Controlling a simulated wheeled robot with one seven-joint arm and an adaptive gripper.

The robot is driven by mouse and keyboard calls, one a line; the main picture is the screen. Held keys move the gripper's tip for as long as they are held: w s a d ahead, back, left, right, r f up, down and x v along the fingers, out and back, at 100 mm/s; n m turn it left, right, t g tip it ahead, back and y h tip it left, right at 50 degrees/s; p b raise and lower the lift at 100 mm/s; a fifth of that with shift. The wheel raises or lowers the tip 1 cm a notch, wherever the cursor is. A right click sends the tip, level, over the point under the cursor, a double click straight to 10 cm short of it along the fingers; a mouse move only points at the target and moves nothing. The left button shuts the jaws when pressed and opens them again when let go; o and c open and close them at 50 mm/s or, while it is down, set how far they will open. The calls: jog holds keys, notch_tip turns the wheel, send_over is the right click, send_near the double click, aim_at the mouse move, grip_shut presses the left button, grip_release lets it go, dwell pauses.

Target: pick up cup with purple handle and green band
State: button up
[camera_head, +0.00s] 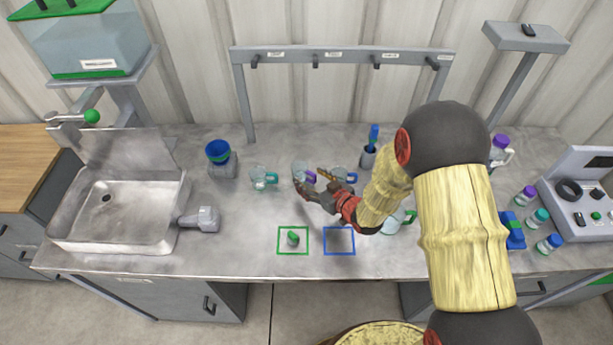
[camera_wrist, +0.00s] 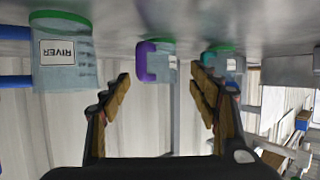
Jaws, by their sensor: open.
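The clear cup with the purple handle (camera_head: 299,171) stands on the grey workbench, partly hidden behind my gripper (camera_head: 311,181). In the upside-down wrist view, this cup (camera_wrist: 169,66) has its purple handle on the left and a green band at its base. It appears beyond and between the fingertips of my gripper (camera_wrist: 159,76). My gripper is open and empty, with a finger on either side of the cup in that view. No contact with the cup shows.
A cup with a blue handle (camera_head: 341,173) and RIVER label (camera_wrist: 68,67) stands to the right. A teal-handled cup (camera_head: 261,178) stands to the left. A hook rack (camera_head: 345,54) is behind. A small green object (camera_head: 293,238) sits in a green square.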

aim_at(305, 174)
jog(key=b+x, duration=0.1)
jog(key=x, duration=0.5)
jog(key=shift+w+a, duration=0.1)
jog(key=shift+w, duration=0.15)
jog(key=shift+c, duration=1)
jog(key=c, duration=1.1)
jog(key=shift+c, duration=0.5)
